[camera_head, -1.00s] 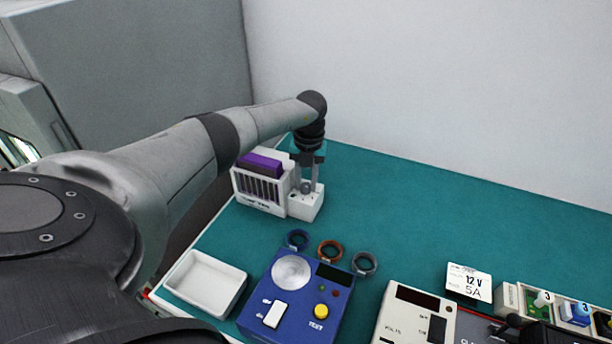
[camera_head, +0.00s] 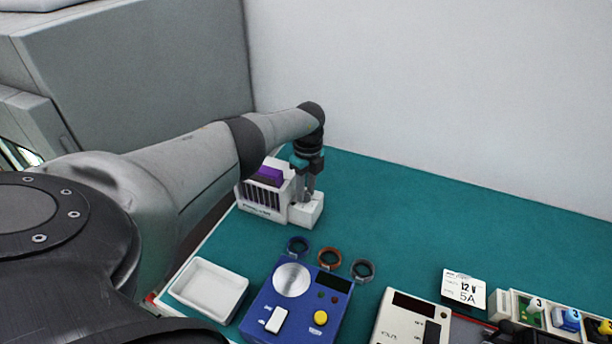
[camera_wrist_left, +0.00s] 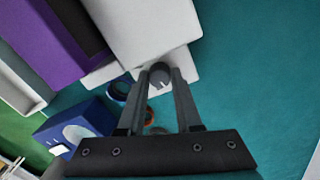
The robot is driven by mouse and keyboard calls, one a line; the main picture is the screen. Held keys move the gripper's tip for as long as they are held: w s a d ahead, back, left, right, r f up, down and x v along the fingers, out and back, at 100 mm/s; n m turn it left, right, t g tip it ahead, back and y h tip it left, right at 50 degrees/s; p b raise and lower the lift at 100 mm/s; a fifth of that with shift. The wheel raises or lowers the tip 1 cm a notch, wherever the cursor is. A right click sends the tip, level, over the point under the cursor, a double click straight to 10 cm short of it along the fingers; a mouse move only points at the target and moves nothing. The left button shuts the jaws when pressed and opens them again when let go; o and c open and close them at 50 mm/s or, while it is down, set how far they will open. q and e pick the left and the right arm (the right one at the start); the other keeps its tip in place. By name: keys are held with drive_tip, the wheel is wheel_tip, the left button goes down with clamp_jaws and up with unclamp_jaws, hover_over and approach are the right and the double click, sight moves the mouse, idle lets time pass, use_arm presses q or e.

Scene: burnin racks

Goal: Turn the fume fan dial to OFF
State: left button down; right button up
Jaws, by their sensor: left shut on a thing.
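The fume fan is a white box with dark vertical slots (camera_head: 262,200) and a purple block (camera_head: 268,175) on top, at the back left of the bench. A lower white box (camera_head: 310,212) joins its right side. The grey round dial (camera_wrist_left: 160,73) shows in the left wrist view, between my left fingertips. My left gripper (camera_head: 306,196) points down at the lower white box and is shut on the dial, with a finger on each side. The dial's setting marks cannot be read.
A blue tester (camera_head: 298,300) with a yellow button, a white tray (camera_head: 210,288), and three rings (camera_head: 329,258) lie in front. A 12 V 5A card (camera_head: 464,288) and a beige meter (camera_head: 408,322) are to the right. The green bench behind is clear.

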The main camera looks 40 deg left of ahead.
sight(306, 192)
use_arm(q)
drive_tip(key=shift+n, duration=0.8)
drive_tip(key=c, duration=0.6)
unclamp_jaws()
drive_tip(key=shift+r+p, duration=0.45)
drive_tip(key=shift+p, duration=0.1)
wheel_tip(306, 192, up, 6)
drive_tip(key=p, duration=0.3)
drive_tip(key=shift+w+a, duration=0.1)
drive_tip(key=shift+w, duration=0.05)
drive_tip(key=r, duration=0.8)
drive_tip(key=shift+w+r+p, duration=0.2)
drive_tip(key=shift+p, duration=0.1)
